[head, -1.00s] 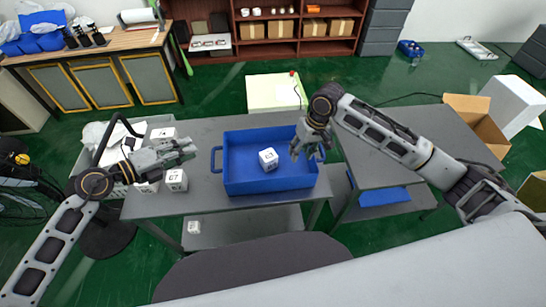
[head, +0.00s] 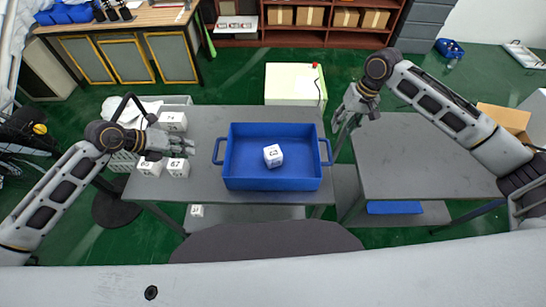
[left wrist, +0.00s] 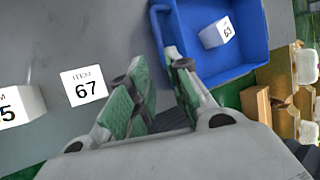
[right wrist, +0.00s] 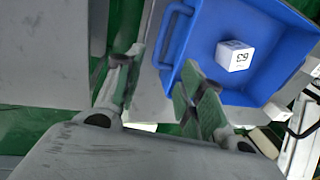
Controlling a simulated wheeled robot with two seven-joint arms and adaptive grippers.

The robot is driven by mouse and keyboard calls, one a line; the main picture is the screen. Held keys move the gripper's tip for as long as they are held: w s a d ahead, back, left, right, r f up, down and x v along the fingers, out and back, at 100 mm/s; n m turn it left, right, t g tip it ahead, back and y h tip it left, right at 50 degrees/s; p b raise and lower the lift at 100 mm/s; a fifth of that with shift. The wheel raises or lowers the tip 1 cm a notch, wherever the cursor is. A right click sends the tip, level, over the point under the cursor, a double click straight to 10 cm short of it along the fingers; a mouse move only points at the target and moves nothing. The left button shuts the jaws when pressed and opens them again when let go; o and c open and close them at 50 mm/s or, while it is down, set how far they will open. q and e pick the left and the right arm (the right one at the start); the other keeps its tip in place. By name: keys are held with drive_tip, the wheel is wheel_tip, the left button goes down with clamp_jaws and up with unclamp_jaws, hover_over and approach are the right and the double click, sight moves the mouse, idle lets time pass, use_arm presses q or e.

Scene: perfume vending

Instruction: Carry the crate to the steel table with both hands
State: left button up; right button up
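The blue crate (head: 240,150) stands level on a grey table (head: 205,205), with a handle at each side and a white cube (head: 273,155) inside. My left gripper (head: 190,146) is open and empty, left of the crate and apart from its left handle (head: 219,151). The left wrist view shows its spread fingers (left wrist: 163,80) near the crate wall (left wrist: 225,75). My right gripper (head: 343,120) is open and empty, up and right of the right handle (head: 327,151). The right wrist view shows its fingers (right wrist: 160,72) apart beside the crate (right wrist: 190,45).
A second grey table (head: 425,160) on the right has a clear top. White numbered cubes (head: 178,167) stand on the left end of the crate's table, close to my left gripper. A pale cabinet (head: 295,84) stands behind. A brown box (head: 503,117) is at the far right.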

sight(215, 153)
use_arm(q)
drive_tip(key=shift+d, duration=0.1)
use_arm(e)
drive_tip(key=shift+f, duration=0.1)
